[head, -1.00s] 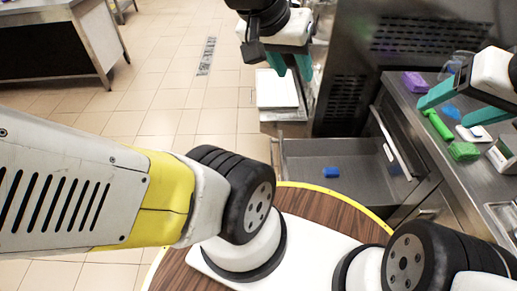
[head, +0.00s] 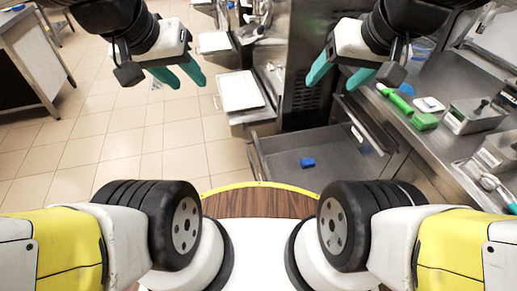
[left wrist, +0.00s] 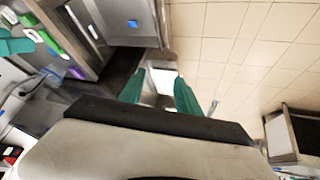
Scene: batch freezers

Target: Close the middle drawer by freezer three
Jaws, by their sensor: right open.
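An open grey metal drawer (head: 288,148) stands out from under the counter on the right, in front of my body. A small blue object (head: 308,162) lies inside it. The drawer and blue object also show at the top of the left wrist view (left wrist: 118,30). My right gripper (head: 329,87) is open and empty, beyond the drawer near the freezer side.
The steel counter (head: 440,150) at right holds green items (head: 398,100) and metal containers. A dark freezer body (head: 305,95) stands behind the drawer. A white tray (head: 240,91) sits on a ledge to its left. Tiled floor (head: 120,140) on the left is clear.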

